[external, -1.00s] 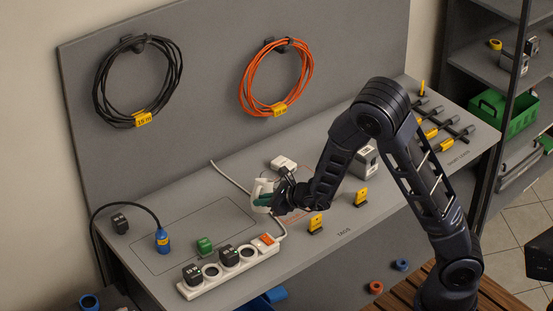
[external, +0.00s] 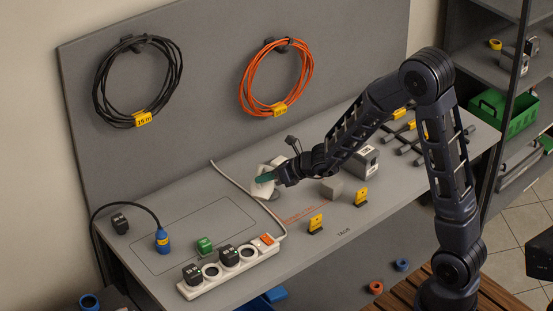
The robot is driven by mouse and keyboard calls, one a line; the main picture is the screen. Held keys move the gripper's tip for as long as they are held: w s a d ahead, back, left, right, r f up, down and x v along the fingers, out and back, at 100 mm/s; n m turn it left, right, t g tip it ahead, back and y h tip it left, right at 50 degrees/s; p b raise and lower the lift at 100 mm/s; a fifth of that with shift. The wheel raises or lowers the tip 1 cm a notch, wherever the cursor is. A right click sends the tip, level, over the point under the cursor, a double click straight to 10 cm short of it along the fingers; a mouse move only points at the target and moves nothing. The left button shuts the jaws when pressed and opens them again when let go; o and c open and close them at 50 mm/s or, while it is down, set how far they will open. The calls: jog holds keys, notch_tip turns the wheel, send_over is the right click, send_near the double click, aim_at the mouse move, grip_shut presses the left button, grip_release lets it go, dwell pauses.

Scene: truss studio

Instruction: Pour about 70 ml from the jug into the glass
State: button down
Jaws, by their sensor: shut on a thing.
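My gripper (external: 279,176) is at the middle of the grey workbench (external: 190,190), shut on a small white and green thing (external: 262,188). I see no glass that I can make out, and no liquid.
A white power strip (external: 228,272) with black plugs lies at the front left. A blue connector (external: 162,241) and a green block (external: 204,245) are behind it. A grey block (external: 331,189) and yellow tags (external: 316,223) stand right of my gripper. The outlined area's middle is bare.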

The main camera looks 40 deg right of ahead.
aim_at(267, 184)
jog(key=shift+w+d+r+m+y, duration=0.15)
jog(key=shift+r+m+y, duration=0.15)
jog(key=shift+r, duration=0.2)
dwell(0.4)
jog(key=shift+w+d+r+m+g+y, duration=0.3)
jog(key=shift+d+r+m+y, duration=0.1)
jog(key=shift+r, duration=0.15)
jog(key=shift+w+d+r+m+g+y, duration=0.2)
jog(key=shift+d+r+m+g+y, duration=0.1)
jog(key=shift+d+r+m+y, duration=0.15)
dwell(0.9)
jog(key=shift+w+d+m, duration=0.25)
jog(key=shift+w+d, duration=0.15)
jog(key=shift+d, duration=0.1)
jog(key=shift+s+a+r, duration=0.1)
jog(key=shift+s+a, duration=0.4)
jog(key=shift+a, duration=0.25)
jog(key=shift+s+a+f+n+t+h, duration=0.15)
jog(key=shift+a+f+n+t+h, duration=0.05)
jog(key=shift+a+f+n+h, duration=0.2)
jog(key=shift+s+a+f+n+t+h, duration=0.15)
jog(key=shift+a+f+n+t+h, duration=0.1)
jog(key=shift+f+n, duration=0.25)
jog(key=shift+s+a+f+n+t+h, duration=0.2)
jog(key=shift+a+f+n+t+h, duration=0.15)
jog(key=shift+f, duration=0.2)
jog(key=shift+f+n+h, duration=0.25)
jog(key=shift+f+n, duration=0.1)
jog(key=shift+f, duration=0.2)
